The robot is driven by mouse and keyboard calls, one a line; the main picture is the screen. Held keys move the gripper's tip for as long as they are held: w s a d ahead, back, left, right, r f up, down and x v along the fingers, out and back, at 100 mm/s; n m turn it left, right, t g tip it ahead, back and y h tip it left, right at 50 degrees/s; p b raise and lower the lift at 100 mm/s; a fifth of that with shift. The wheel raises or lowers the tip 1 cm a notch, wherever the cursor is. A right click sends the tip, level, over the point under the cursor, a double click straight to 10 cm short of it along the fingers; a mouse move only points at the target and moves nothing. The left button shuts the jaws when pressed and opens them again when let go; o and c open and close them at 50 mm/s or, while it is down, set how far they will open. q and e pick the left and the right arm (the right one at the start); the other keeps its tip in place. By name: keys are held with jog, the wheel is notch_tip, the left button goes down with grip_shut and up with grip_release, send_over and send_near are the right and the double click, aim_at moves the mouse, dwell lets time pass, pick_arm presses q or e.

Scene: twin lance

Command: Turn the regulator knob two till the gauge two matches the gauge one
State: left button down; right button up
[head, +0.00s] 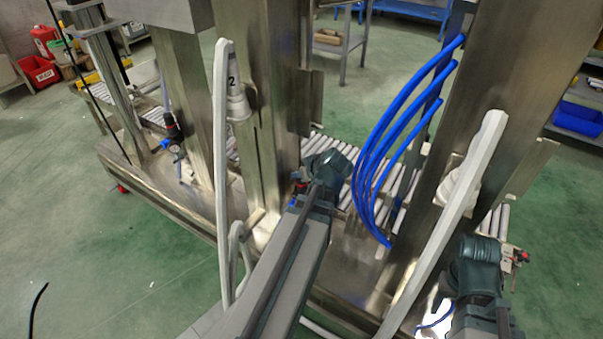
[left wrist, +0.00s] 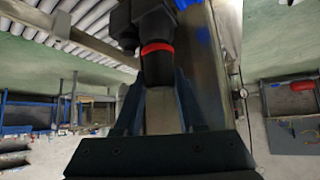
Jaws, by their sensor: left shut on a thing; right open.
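In the left wrist view, my left gripper (left wrist: 159,88) has its two fingers on either side of a dark regulator knob (left wrist: 157,68) with a red ring, and is shut on it. In the head view my left arm's wrist hides most of that place. A small round gauge (left wrist: 243,93) shows on a post at the right of the left wrist view; its reading is too small to tell. In the head view another regulator with a small gauge (head: 178,152) is on the machine at the left. My right gripper (head: 516,262) is open at the lower right, apart from the regulators.
Blue hoses (head: 372,170) hang in the middle, near a wide steel column (head: 490,90). A roller conveyor (head: 331,147) runs behind. Green floor (head: 120,225) is clear at the left.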

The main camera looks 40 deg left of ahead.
dwell(0.4)
pick_arm(q)
jog(key=c, duration=0.5)
grip_release()
jog(key=shift+r, duration=0.1)
pick_arm(e)
jog(key=shift+r, duration=0.1)
